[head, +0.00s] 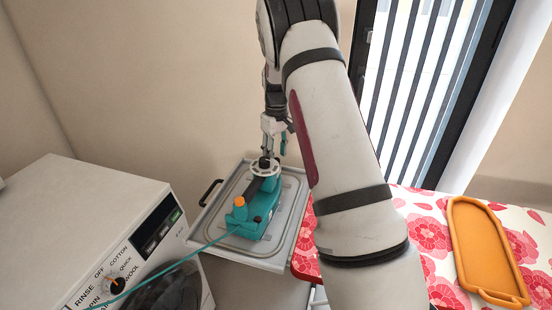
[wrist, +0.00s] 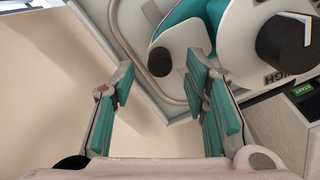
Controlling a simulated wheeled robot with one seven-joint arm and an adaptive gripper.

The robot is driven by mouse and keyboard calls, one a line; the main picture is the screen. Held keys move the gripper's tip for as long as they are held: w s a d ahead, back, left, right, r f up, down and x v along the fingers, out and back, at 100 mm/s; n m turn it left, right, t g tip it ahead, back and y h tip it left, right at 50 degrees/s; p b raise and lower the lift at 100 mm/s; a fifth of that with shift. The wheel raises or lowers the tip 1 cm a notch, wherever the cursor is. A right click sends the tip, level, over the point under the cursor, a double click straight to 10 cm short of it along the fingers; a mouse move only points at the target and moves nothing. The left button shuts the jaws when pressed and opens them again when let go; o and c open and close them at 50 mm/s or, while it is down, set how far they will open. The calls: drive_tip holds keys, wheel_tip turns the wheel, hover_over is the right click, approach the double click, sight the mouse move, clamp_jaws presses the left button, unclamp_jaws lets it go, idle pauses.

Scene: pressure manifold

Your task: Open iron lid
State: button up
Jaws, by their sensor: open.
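A teal device (head: 258,212), which seems to be the iron, sits on a grey tray top. A white ring-shaped part (head: 266,168) with a black knob is on its far end, and an orange knob (head: 240,202) is nearer. In the wrist view I see its teal and white body (wrist: 200,30), a large black dial (wrist: 287,45) with a white pointer and partly visible lettering, and a smaller black round end (wrist: 160,61). My gripper (wrist: 160,72) is open, with that black end in view between its fingertips; contact is unclear. In the head view my gripper (head: 272,148) is just above the ring. I cannot make out a separate lid.
A white washing machine (head: 85,215) stands at left; a teal cord (head: 175,264) runs from the device across its front. The tray (head: 210,222) has a dark handle at its left edge. At right, a floral-covered surface (head: 520,240) holds an orange tray (head: 457,222). A wall stands behind.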

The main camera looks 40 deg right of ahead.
drive_tip(key=shift+f, duration=1.25)
clamp_jaws()
